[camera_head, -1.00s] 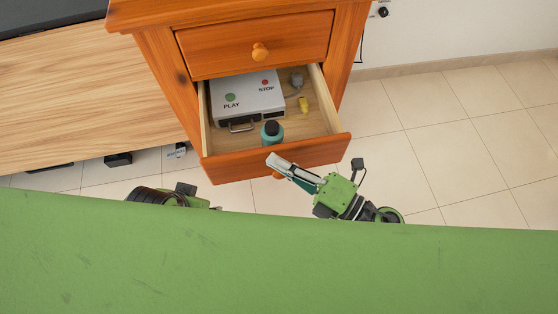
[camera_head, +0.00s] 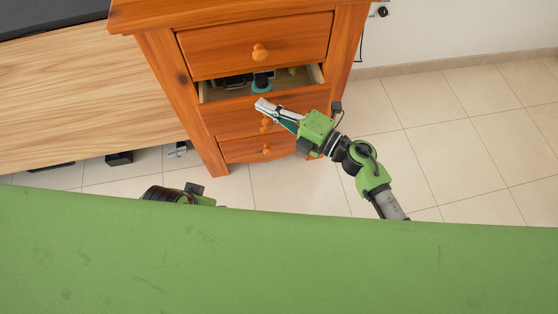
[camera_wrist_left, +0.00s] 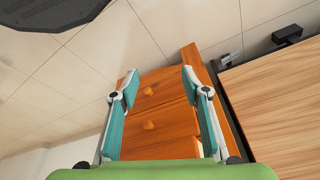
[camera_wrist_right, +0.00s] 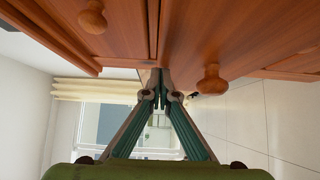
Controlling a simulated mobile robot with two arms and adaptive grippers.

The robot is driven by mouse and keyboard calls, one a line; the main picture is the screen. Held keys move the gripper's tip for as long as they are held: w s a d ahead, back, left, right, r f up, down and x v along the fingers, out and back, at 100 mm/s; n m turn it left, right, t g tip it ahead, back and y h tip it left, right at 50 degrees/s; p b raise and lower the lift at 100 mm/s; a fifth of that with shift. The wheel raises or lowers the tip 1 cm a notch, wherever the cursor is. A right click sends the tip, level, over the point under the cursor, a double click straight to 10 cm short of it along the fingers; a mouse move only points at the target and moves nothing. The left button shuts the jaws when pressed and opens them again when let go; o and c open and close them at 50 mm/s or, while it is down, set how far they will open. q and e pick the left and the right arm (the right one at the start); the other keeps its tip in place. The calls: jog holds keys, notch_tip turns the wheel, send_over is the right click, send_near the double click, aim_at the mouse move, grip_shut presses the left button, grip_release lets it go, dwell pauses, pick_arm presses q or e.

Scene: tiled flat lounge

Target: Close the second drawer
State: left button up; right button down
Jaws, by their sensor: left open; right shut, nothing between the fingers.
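The orange wooden cabinet (camera_head: 160,60) has its second drawer (camera_head: 222,118) partly open in the head view, with a narrow gap above its front. A teal bottle with a dark cap (camera_head: 261,85) shows inside; the other contents are mostly hidden. My right gripper (camera_head: 262,105) is shut and empty, its tips at the drawer front near the knob (camera_head: 265,122). In the right wrist view its closed tips (camera_wrist_right: 160,76) meet the wood beside a round knob (camera_wrist_right: 212,81). My left gripper (camera_wrist_left: 158,78) is open and empty, facing the lower cabinet fronts from a distance.
The top drawer (camera_head: 255,45) is shut, and the lower drawer (camera_head: 240,149) looks shut. A light wood unit (camera_head: 80,90) stands left of the cabinet. The tiled floor (camera_head: 450,140) to the right is clear. A green surface (camera_head: 270,260) fills the lower head view.

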aim_at(268, 99)
pick_arm(q)
jog(key=shift+v, duration=1.2)
pick_arm(e)
jog(key=shift+w+a, duration=0.25)
jog(key=shift+w, duration=0.65)
jog(key=shift+w+a, duration=0.25)
jog(key=shift+w, duration=0.65)
pick_arm(q)
jog(key=shift+a, duration=0.1)
pick_arm(e)
jog(key=shift+s, duration=0.1)
